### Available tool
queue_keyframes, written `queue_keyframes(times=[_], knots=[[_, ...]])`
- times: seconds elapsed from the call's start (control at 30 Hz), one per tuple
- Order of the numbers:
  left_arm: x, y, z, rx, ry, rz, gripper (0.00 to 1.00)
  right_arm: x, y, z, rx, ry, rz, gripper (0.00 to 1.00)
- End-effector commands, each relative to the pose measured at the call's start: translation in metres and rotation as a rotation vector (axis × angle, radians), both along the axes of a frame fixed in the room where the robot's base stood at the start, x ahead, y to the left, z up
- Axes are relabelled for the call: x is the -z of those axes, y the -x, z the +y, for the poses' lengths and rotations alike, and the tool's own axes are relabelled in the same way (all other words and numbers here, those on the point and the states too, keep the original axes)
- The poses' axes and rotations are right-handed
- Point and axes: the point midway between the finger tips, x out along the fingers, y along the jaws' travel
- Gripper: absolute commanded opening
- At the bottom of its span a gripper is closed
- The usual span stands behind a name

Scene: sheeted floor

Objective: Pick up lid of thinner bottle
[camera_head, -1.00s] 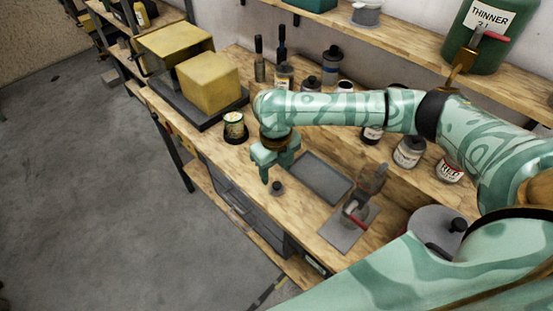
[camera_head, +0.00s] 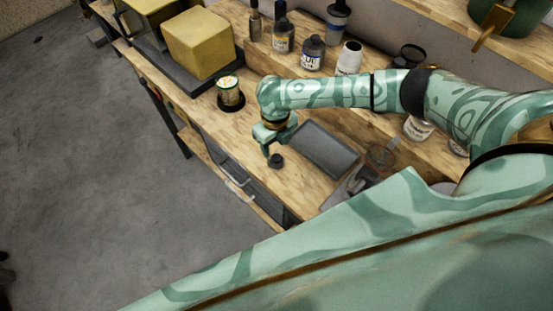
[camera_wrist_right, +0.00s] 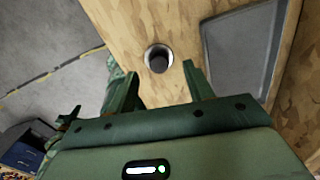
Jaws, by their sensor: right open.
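A small dark round lid (camera_head: 276,160) lies on the wooden workbench near its front edge. It also shows in the right wrist view (camera_wrist_right: 158,60), as a dark knob with a light ring around it. My right gripper (camera_head: 277,146) is just beside and above the lid. In the right wrist view its two fingers (camera_wrist_right: 160,76) are spread apart and empty, with the lid showing beyond the gap between their tips. My left gripper is not in view.
A grey tray (camera_head: 322,148) lies right of the lid. An open tin (camera_head: 229,92) stands behind it to the left. Several bottles (camera_head: 312,54) stand along the back. A yellow block (camera_head: 197,43) sits at the back left. Grey floor (camera_head: 100,180) is clear in front.

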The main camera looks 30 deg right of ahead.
Motion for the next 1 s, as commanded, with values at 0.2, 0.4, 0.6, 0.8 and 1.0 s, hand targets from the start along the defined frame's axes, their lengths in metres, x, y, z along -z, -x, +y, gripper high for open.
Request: queue_keyframes(times=[0.2, 0.4, 0.6, 0.8, 1.0], knots=[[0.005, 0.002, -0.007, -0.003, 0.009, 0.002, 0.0, 0.036, 0.007, 0.001, 0.0, -0.001, 0.001, 0.52], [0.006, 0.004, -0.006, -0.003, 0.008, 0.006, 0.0, 0.045, 0.007, 0.001, 0.0, -0.001, 0.0, 0.52], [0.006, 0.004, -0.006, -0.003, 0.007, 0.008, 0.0, 0.044, 0.007, 0.001, 0.0, -0.001, 0.0, 0.3], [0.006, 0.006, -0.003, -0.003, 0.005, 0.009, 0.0, 0.044, 0.007, 0.001, 0.0, -0.001, 0.0, 0.04], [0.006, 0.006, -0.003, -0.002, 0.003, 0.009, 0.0, 0.044, 0.007, 0.001, 0.0, -0.001, 0.0, 0.04]])
